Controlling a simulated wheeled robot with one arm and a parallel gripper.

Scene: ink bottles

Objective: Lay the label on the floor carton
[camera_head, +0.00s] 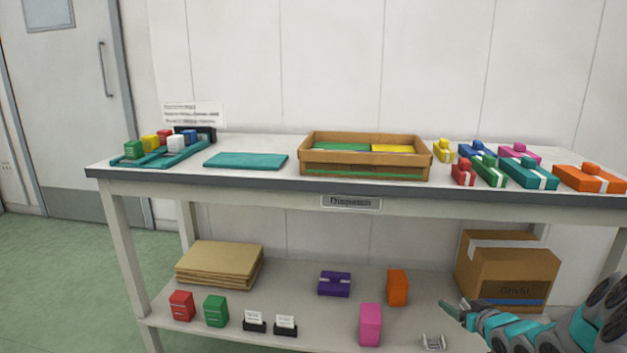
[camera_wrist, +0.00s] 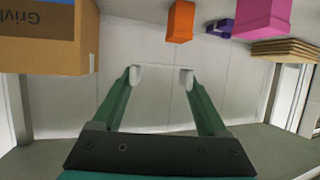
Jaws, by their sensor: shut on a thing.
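The brown carton (camera_head: 507,272) stands at the right end of the lower shelf, with pale tape on top, a printed name and a blue stripe. It also shows at the upper left of the wrist view (camera_wrist: 45,48). My gripper (camera_head: 446,307) is in front of the shelf, left of the carton's lower front and apart from it. In the wrist view, my gripper (camera_wrist: 161,77) has its two fingertips spaced apart, shut on a pale, thin thing, which I take to be the label. Its edges barely stand out against the pale wall. The head view does not show the label.
An orange box (camera_head: 397,287), a pink box (camera_head: 370,325) and a purple box (camera_head: 334,284) stand left of my gripper. A small grey holder (camera_head: 433,342) sits below it. Flat cardboard (camera_head: 220,263) lies further left. The crowded tabletop (camera_head: 240,183) overhangs the shelf.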

